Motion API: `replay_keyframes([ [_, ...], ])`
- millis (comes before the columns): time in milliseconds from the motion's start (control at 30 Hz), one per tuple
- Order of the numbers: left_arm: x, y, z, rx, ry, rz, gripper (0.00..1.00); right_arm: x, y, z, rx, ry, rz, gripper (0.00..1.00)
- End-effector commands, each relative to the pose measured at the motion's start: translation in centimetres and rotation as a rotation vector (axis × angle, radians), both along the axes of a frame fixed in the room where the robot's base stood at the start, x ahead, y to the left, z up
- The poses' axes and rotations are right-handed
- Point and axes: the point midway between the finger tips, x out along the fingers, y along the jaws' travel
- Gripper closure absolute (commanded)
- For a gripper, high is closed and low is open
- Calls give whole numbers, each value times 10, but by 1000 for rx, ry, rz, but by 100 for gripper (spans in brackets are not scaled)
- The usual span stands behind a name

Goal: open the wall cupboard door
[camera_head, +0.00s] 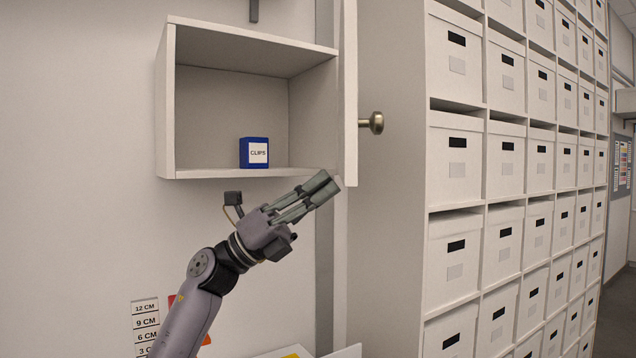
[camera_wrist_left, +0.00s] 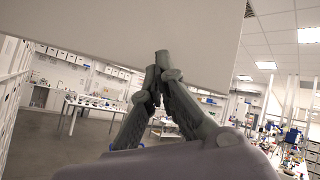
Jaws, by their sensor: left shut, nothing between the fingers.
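The wall cupboard (camera_head: 168,105) hangs on the wall, with its inside in plain view. Its door (camera_head: 348,85) stands swung out at the right side, seen nearly edge-on, with a round metal knob (camera_head: 373,122) on its right face. My left gripper (camera_head: 328,184) is shut and empty at the door's lower edge. In the left wrist view its fingertips (camera_wrist_left: 162,62) meet in front of a pale panel (camera_wrist_left: 140,30), which looks like the door. I cannot tell whether they touch it. My right gripper is in neither view.
A blue box marked CLIPS (camera_head: 254,153) stands on the cupboard floor. A tall shelf of white boxes (camera_head: 457,160) fills the right side. A size chart (camera_head: 146,325) is on the wall at lower left. A dark bracket (camera_head: 253,11) is above the cupboard.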

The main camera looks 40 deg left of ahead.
Motion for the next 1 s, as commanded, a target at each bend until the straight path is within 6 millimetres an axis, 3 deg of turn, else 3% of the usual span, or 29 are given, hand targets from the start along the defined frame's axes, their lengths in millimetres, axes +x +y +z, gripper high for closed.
replay_keyframes([
  [33, -14, 2, 11, 82, -33, 5, 100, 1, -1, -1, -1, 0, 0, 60],
  [200, -63, 12, 27, 408, -98, 22, 100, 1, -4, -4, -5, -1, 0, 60],
  [400, -115, 45, 30, 711, -107, 89, 100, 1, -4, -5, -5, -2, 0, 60],
  [500, -131, 57, 28, 789, -100, 112, 100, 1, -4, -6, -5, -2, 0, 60],
  [600, -137, 62, 26, 824, -92, 121, 100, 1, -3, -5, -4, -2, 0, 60],
  [733, -133, 55, 26, 833, -90, 120, 100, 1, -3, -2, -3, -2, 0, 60],
  [1000, -104, 10, 28, 830, -91, 116, 100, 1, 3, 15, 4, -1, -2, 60],
])
